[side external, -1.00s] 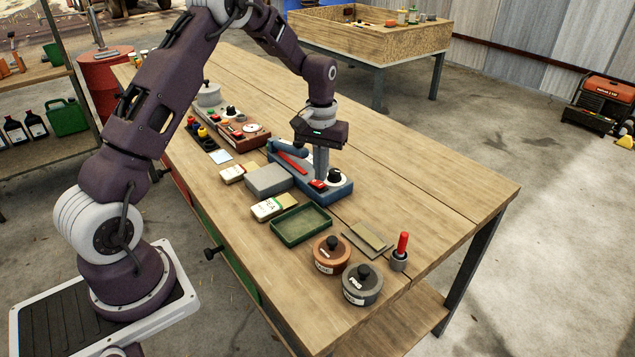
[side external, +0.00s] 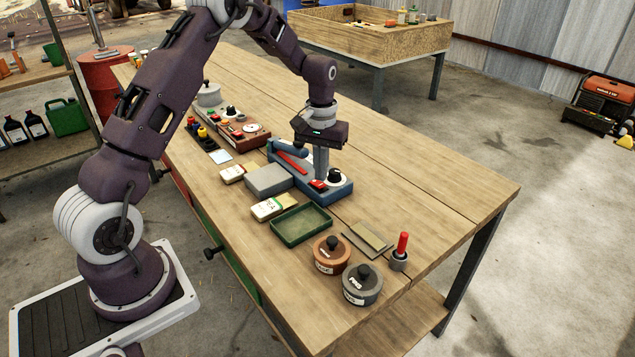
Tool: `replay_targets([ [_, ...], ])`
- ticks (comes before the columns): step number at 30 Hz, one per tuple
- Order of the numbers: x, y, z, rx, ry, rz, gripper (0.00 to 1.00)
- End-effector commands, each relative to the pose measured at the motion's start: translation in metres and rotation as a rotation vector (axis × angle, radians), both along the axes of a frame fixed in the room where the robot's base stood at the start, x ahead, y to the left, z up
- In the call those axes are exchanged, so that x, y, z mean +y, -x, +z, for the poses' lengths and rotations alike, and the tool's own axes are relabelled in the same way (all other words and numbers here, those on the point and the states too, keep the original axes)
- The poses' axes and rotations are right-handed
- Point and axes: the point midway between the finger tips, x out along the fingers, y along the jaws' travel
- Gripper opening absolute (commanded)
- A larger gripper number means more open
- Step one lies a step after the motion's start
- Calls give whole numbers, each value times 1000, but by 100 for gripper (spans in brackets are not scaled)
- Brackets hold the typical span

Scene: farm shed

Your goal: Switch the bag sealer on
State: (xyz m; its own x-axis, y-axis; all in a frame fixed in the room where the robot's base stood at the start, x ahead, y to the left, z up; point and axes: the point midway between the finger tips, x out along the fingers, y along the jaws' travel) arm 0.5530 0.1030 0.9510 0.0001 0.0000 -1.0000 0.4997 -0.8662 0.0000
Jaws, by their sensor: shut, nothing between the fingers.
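The bag sealer (side external: 340,191) is a blue unit on the workbench with a blue arm, a red bar (side external: 291,162), a black knob (side external: 335,175) and a small red switch (side external: 317,184) at its near end. My gripper (side external: 320,177) points straight down over this near end, shut and empty. Its fingertips are at or just above the red switch, beside the knob. I cannot tell whether they touch the switch, and its on or off position is too small to read.
A grey block (side external: 268,180), seed packets (side external: 273,208) and a green tray (side external: 301,224) lie close in front of the sealer. Two lidded pots (side external: 362,285) and a red-handled tool (side external: 401,246) stand nearer the bench end. Another device (side external: 245,135) sits behind. The bench's right side is clear.

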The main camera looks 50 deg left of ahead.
Motion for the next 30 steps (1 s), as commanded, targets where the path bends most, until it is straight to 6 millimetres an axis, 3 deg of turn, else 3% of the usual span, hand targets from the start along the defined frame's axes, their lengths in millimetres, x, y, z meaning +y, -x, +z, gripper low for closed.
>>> replay_targets([
  [30, 0, 0, -16, 1, 0, 0, 0],
])
